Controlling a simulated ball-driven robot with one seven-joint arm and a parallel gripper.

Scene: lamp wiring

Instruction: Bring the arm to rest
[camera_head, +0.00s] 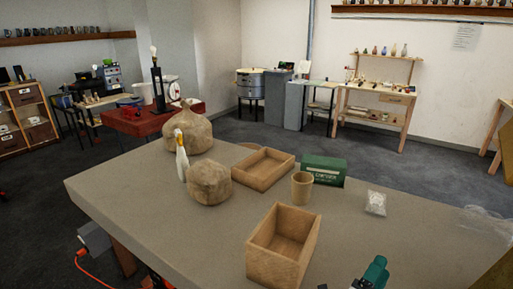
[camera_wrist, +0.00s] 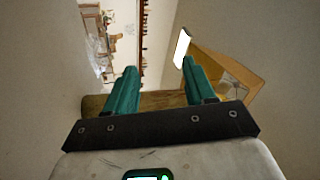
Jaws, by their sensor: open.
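My gripper (camera_wrist: 158,68) shows in the wrist view with its two teal fingers apart. The gap between them is empty and no object touches the fingertips. The wrist view looks out level across the room, which appears turned on its side. In the head view a teal and dark part (camera_head: 375,272) shows at the bottom edge, over the near side of the table; its colour matches my fingers, but most of it is cut off by the frame. The rest of my arm is not clearly shown.
The grey table (camera_head: 130,185) holds an open wooden box (camera_head: 270,268), a shallow wooden tray (camera_head: 280,178), a cup (camera_head: 302,187), a green box (camera_head: 324,170), a clear bag (camera_head: 376,203), two brown sacks (camera_head: 209,182) and a white-and-yellow bottle (camera_head: 181,155). The table's left front is bare.

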